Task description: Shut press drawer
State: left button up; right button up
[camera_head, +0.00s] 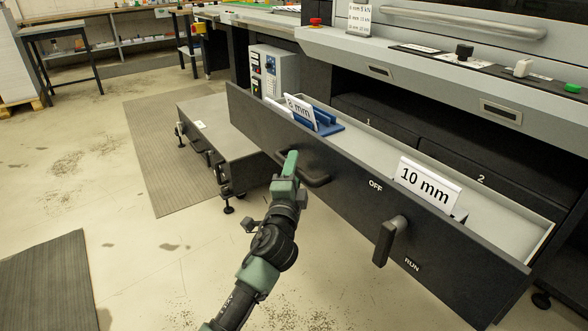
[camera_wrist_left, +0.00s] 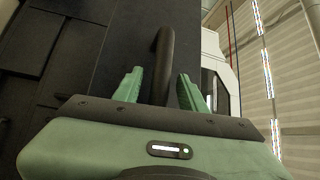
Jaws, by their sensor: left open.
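The press drawer (camera_head: 345,197) is pulled out, its dark front facing me and its light tray showing behind. A black bar handle (camera_head: 318,181) is on the left part of its front. My left gripper (camera_head: 288,165) is at the left end of this handle. In the left wrist view the handle (camera_wrist_left: 163,62) stands between the two open green fingers (camera_wrist_left: 158,90); I cannot tell whether they touch it. A lever (camera_head: 390,240) sits further right on the front, between the labels OFF and RUN. My right gripper is not in view.
The drawer holds a "10 mm" card (camera_head: 428,185), a second card (camera_head: 300,110) and a blue part (camera_head: 328,122). A low dark unit (camera_head: 215,145) stands left of the drawer. The press (camera_head: 450,70) rises behind. The floor at left is mostly clear.

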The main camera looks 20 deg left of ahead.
pick_arm(q)
grip_shut()
jog(key=shift+f, duration=0.1)
dwell(1.2)
